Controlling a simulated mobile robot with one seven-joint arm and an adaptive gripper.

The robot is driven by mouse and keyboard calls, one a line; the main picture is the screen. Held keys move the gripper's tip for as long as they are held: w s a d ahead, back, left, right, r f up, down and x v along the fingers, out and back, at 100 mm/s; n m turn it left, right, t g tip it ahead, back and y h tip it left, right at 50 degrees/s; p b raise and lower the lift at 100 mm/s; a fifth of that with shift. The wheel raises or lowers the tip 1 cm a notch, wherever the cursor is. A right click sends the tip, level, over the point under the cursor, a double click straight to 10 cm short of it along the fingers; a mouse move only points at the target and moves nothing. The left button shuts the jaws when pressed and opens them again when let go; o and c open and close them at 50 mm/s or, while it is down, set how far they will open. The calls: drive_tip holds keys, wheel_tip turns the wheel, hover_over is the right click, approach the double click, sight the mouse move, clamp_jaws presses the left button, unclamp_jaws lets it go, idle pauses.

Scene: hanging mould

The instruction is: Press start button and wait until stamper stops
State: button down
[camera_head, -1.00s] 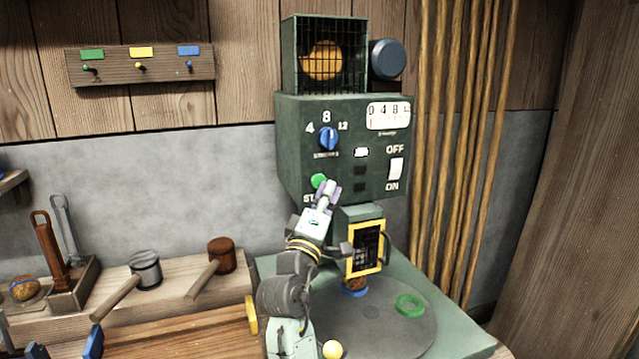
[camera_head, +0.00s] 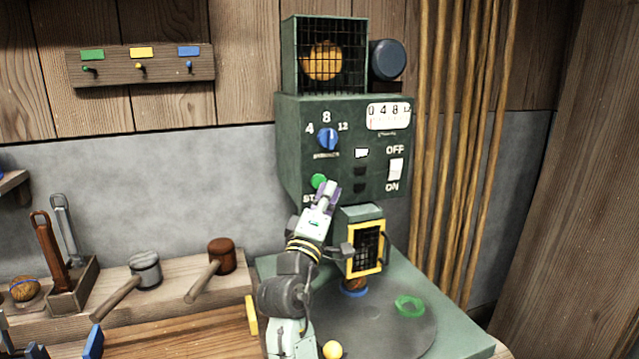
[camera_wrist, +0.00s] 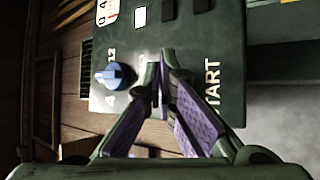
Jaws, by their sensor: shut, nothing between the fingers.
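The green machine (camera_head: 300,110) has a green start button (camera_head: 318,181) low on the left of its front panel. My gripper (camera_head: 331,189) is shut and empty, its fingertips just at the button's lower right in the head view. In the wrist view the fingertips (camera_wrist: 162,78) lie beside the START lettering and hide the button; I cannot tell whether they touch it. Below the panel is the stamper housing with a yellow-framed grille door (camera_head: 366,248). A brown and blue piece (camera_head: 354,286) sits under it on the round plate (camera_head: 385,335).
A blue knob (camera_head: 328,139) and a white OFF/ON switch (camera_head: 396,169) are on the panel. A green ring (camera_head: 409,305) lies on the plate. Vertical pipes (camera_head: 455,150) run close on the right.

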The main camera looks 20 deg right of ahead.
drive_tip(key=shift+w, duration=0.1)
drive_tip(key=shift+w, duration=0.35)
drive_tip(key=shift+w, duration=0.45)
idle(0.8)
drive_tip(key=shift+s, duration=0.9)
drive_tip(key=s+p, duration=0.1)
drive_tip(key=s, duration=0.4)
drive_tip(key=shift+d+p, duration=0.1)
drive_tip(key=shift+p, duration=0.2)
idle(0.3)
